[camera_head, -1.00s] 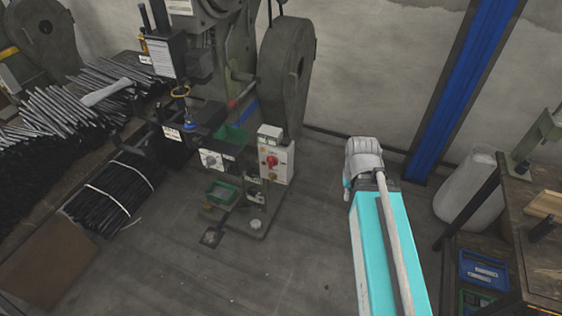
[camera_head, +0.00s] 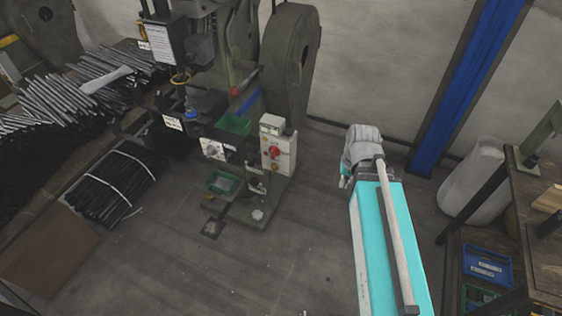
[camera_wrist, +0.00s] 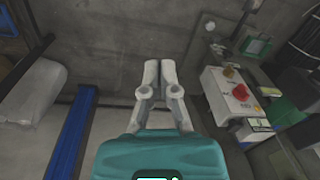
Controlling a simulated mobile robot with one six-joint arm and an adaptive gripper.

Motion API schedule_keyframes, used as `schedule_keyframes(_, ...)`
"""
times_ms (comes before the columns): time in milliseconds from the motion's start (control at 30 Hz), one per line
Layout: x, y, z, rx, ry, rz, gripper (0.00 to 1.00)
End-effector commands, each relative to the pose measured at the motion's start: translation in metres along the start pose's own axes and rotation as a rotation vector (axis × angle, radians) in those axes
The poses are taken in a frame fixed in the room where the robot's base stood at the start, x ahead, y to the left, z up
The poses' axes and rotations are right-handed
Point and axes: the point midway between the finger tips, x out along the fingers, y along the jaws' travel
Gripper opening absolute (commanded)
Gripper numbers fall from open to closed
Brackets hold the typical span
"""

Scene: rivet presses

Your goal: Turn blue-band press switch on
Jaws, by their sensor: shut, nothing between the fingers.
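The press with a blue band (camera_head: 245,101) stands at the upper middle of the head view. A pale control box (camera_head: 278,150) with a red knob (camera_head: 274,153) is on its right side. A second pale box with a round grey knob (camera_head: 212,148) sits to its left. In the wrist view the control box (camera_wrist: 222,96) and red knob (camera_wrist: 240,92) are right of my gripper (camera_wrist: 159,64). My gripper's fingers are shut, empty and apart from the box. In the head view my arm mostly hides the gripper. The switch's setting is too small to tell.
Green bins (camera_head: 223,183) sit at the press. Black rods (camera_head: 110,185) lie in a bundle at left. A blue post (camera_head: 465,85), a pale sack (camera_head: 474,178) and a workbench (camera_head: 540,200) stand at right. The floor between press and arm is clear.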

Motion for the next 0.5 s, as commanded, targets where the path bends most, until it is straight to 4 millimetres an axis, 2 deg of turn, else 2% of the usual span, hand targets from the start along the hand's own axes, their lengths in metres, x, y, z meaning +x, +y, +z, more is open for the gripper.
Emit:
schedule_keyframes(33,0.014,-0.004,-0.004,0.024,0.001,-0.025,0.0)
schedule_keyframes(500,0.09,-0.046,-0.047,0.408,-0.038,-0.374,0.0)
